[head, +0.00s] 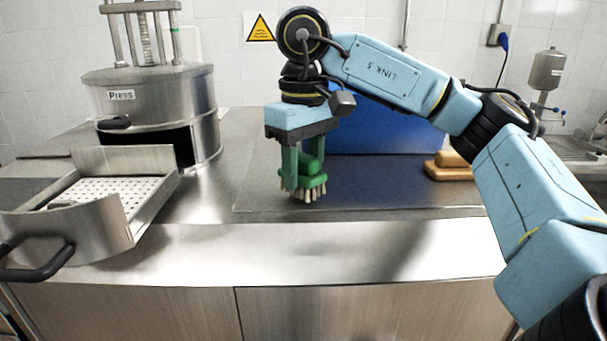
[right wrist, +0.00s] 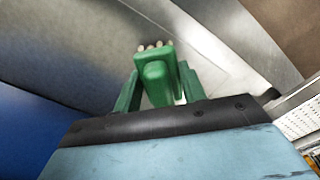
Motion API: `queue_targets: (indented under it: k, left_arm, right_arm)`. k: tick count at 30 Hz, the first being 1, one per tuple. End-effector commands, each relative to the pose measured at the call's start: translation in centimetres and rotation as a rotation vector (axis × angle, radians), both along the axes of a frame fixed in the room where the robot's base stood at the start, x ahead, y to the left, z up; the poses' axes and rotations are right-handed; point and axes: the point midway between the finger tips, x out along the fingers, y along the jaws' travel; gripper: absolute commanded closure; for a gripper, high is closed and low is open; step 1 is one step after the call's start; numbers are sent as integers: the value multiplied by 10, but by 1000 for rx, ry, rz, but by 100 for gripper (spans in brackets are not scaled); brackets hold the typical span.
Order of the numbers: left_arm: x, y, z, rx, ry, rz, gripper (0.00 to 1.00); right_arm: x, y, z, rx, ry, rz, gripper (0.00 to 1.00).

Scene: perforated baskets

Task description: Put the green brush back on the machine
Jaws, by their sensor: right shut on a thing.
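The green brush (head: 313,184) has pale bristles that point down, just above or touching the dark mat on the counter; I cannot tell which. My right gripper (head: 303,172) comes down from above and is shut on the brush. In the right wrist view the green brush (right wrist: 155,72) sits between the two green fingers of my right gripper (right wrist: 156,90). The steel machine labelled Press (head: 150,105) stands at the left, with its perforated drawer (head: 100,190) pulled out to the front. My left gripper is not in view.
A blue box (head: 385,135) stands behind my right arm at the back of the counter. A brown wooden-looking brush or block (head: 450,168) lies to its right. The dark mat (head: 400,195) is clear in front. The steel counter (head: 300,250) has a front edge.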

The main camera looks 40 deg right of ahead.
Motion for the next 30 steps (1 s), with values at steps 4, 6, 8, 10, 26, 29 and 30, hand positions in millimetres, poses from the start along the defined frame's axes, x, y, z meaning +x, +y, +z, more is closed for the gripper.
queue_targets:
  k: [4,6,8,10,26,29,30]
  left_arm:
    - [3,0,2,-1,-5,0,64]
    - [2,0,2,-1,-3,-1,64]
    - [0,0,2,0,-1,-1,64]
    - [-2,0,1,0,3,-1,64]
    - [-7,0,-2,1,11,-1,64]
    - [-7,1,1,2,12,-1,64]
    - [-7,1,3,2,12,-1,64]
  right_arm:
    - [0,0,-7,0,-3,0,88]
    - [0,0,-7,0,-3,0,88]
    - [0,0,-7,1,-3,0,88]
    - [0,0,-8,1,-3,0,88]
    - [0,0,-10,0,-2,0,37]
    - [0,0,-7,0,-3,0,37]
    - [0,0,-4,0,-4,0,37]
